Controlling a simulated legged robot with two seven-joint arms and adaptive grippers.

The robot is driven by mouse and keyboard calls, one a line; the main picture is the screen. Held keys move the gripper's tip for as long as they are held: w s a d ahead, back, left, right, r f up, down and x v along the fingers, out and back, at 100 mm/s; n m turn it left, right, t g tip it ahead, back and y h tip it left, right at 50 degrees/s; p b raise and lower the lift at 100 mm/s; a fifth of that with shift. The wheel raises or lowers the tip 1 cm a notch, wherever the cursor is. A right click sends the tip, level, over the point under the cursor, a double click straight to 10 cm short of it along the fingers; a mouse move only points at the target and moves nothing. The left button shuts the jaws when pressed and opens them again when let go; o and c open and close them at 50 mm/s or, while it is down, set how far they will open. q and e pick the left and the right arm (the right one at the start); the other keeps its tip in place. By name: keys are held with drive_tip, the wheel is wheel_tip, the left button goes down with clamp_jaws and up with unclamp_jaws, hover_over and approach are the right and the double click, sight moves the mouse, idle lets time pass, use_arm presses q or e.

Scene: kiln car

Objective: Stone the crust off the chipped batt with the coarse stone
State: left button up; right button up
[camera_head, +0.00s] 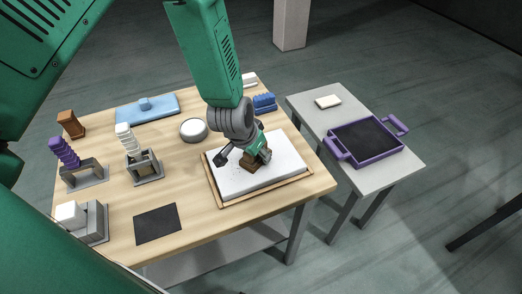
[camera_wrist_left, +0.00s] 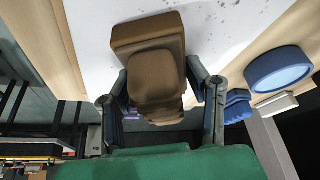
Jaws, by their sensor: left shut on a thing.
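The chipped batt is a white slab (camera_head: 237,179) lying in a shallow wooden frame (camera_head: 262,195) at the right front of the table. Small dark specks show on it, also in the left wrist view (camera_wrist_left: 215,30). My left gripper (camera_head: 252,154) is over the batt, shut on a brown stone (camera_wrist_left: 150,60) with a ridged grip. In the left wrist view a finger stands on each side of that grip. The brown stone (camera_head: 249,163) is at the batt's surface; whether it touches cannot be told. My right gripper is not in view.
On the wooden table are a brown block (camera_head: 71,124), a purple-handled brush (camera_head: 64,152), a white-handled brush (camera_head: 125,139), a blue tray (camera_head: 148,107), a round dish (camera_head: 194,130) and a dark mat (camera_head: 158,224). A purple-handled tray (camera_head: 366,154) stands on the grey side table (camera_head: 375,181).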

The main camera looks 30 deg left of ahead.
sight(216, 170)
use_arm(q)
drive_tip(key=shift+s+a, duration=1.1)
drive_tip(key=shift+s, duration=0.05)
drive_tip(key=shift+s, duration=0.1)
drive_tip(key=shift+s+a+p, duration=0.55)
drive_tip(key=shift+s+a, duration=0.9)
drive_tip(key=shift+a, duration=0.05)
drive_tip(key=shift+s+a, duration=0.65)
drive_tip(key=shift+s, duration=0.15)
drive_tip(key=shift+s+a+p, duration=0.4)
drive_tip(key=shift+s+a, duration=0.25)
drive_tip(key=shift+a, duration=0.2)
